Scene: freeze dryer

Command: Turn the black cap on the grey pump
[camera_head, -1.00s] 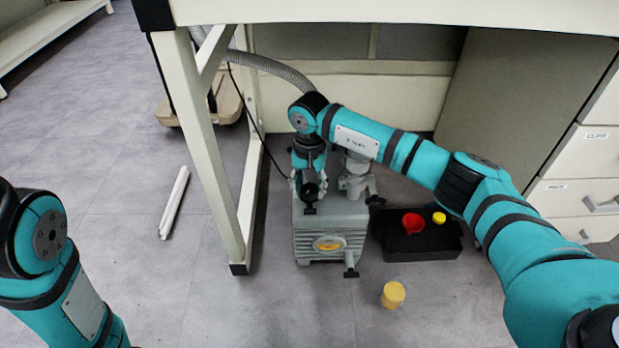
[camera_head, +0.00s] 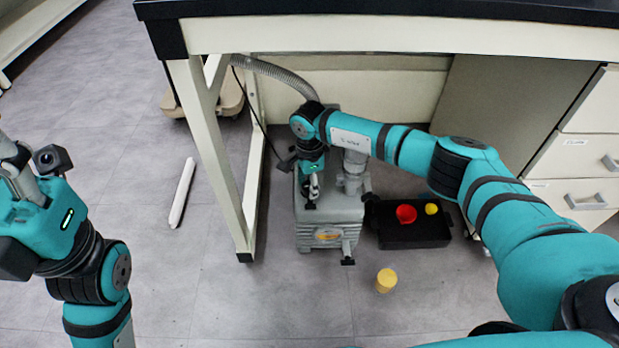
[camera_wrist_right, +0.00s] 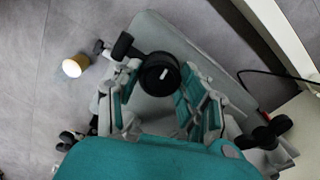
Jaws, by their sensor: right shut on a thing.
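The grey pump (camera_head: 328,215) stands on the floor under the bench, with a hose at its back. My right gripper (camera_head: 312,186) reaches down over the top of the pump's left side. In the right wrist view, the round black cap (camera_wrist_right: 160,74) with a small white mark sits between the fingers of my right gripper (camera_wrist_right: 163,88), which is shut on it. In the head view the gripper and wrist largely hide the cap. My left gripper (camera_head: 18,184) is at the left edge, far from the pump, partly cut off; its opening is unclear.
A yellow-topped cup (camera_head: 386,280) stands on the floor in front. The bench leg (camera_head: 222,165) is close on the left, drawers (camera_head: 570,195) on the right. A white bar (camera_head: 182,193) lies on the floor.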

